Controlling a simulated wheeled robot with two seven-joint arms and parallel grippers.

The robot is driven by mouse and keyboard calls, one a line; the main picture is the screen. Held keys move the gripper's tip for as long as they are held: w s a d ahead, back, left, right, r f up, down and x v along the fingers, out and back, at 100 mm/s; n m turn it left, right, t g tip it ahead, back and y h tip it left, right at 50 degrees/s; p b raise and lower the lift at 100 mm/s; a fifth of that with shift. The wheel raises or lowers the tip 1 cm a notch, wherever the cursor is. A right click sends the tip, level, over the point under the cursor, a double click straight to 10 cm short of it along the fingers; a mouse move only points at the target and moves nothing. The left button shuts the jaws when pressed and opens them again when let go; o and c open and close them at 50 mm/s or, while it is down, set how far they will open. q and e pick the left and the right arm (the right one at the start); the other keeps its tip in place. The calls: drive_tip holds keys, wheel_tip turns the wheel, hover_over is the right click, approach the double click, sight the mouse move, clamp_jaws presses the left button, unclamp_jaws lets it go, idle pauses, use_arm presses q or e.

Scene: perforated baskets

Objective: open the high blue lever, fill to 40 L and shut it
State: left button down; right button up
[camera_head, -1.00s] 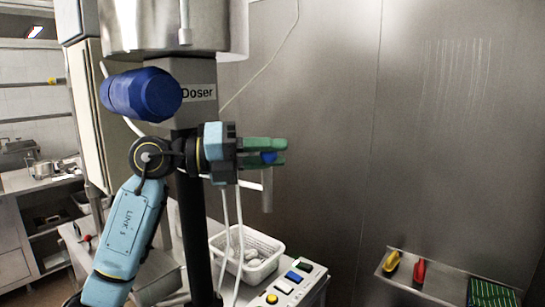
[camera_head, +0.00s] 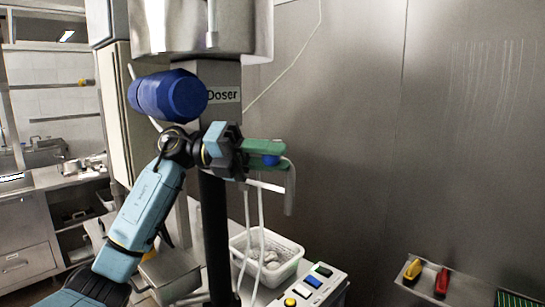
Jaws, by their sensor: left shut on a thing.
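The blue lever (camera_head: 270,160) shows as a small blue piece between the green fingers of my left gripper (camera_head: 266,153), which is shut on it. Most of the lever is hidden by the fingers. A grey spout (camera_head: 290,190) hangs down just right of the fingertips. The lever and spout are in front of the column labelled "Doser" (camera_head: 224,96), under a shiny steel vessel (camera_head: 240,35). No litre reading is visible. My right gripper is not in view.
A white perforated basket (camera_head: 290,272) with pale contents stands below the spout. A panel with coloured buttons (camera_head: 313,287) is beside it. A wall shelf (camera_head: 450,290) with yellow and red items is at lower right. The wall area between is clear.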

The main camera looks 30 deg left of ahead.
use_arm(q)
drive_tip(key=c, duration=1.1)
unclamp_jaws()
drive_tip(key=shift+d, duration=0.1)
